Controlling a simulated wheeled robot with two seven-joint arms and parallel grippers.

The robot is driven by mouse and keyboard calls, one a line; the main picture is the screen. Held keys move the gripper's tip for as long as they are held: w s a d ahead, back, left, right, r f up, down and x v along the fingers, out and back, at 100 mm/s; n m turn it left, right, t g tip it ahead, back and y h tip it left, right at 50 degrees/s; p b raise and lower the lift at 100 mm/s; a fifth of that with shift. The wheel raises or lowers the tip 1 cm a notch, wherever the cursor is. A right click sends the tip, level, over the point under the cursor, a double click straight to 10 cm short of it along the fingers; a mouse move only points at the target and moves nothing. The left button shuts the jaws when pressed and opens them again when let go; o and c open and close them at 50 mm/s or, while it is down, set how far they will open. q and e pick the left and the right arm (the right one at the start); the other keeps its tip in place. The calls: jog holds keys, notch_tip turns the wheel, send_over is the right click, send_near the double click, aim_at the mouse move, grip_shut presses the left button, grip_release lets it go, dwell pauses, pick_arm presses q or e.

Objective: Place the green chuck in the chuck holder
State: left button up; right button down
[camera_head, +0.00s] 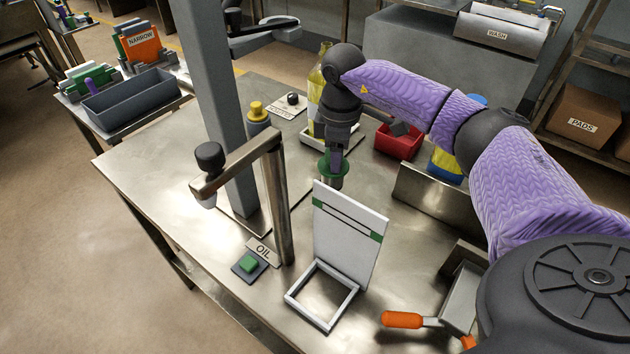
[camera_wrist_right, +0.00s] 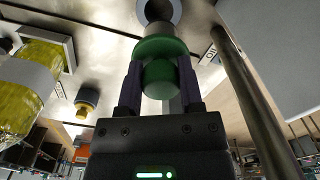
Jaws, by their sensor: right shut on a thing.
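The green chuck (camera_head: 333,168) is held upright between the fingers of my right gripper (camera_head: 338,150), above or just at the metal table. In the right wrist view the green chuck (camera_wrist_right: 160,62) sits between the two dark fingers of my right gripper (camera_wrist_right: 160,85), its wide rim beyond the fingertips. A grey round part with a dark centre (camera_wrist_right: 158,10) shows past the chuck; I cannot tell whether it is part of the chuck or of a holder. I cannot make out the chuck holder for certain. My left gripper is out of view.
A white upright panel with a green stripe (camera_head: 349,232) and a square frame (camera_head: 322,321) stand close in front. A bent metal post (camera_head: 278,205), a grey column (camera_head: 213,85) and a yellow-topped piece (camera_head: 257,113) are to the left. A red bin (camera_head: 398,145) is to the right.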

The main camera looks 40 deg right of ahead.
notch_tip(320, 180, down, 11)
jog(key=b, duration=0.3)
jog(key=shift+w, duration=0.15)
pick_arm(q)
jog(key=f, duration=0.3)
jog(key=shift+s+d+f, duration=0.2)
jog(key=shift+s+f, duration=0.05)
pick_arm(e)
jog(key=shift+c, duration=1.2)
grip_release()
notch_tip(320, 180, up, 12)
jog(key=p, duration=0.3)
jog(key=shift+w+f, duration=0.1)
jog(key=shift+f, duration=0.05)
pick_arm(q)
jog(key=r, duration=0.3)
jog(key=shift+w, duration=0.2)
pick_arm(e)
jog(key=shift+r, duration=0.2)
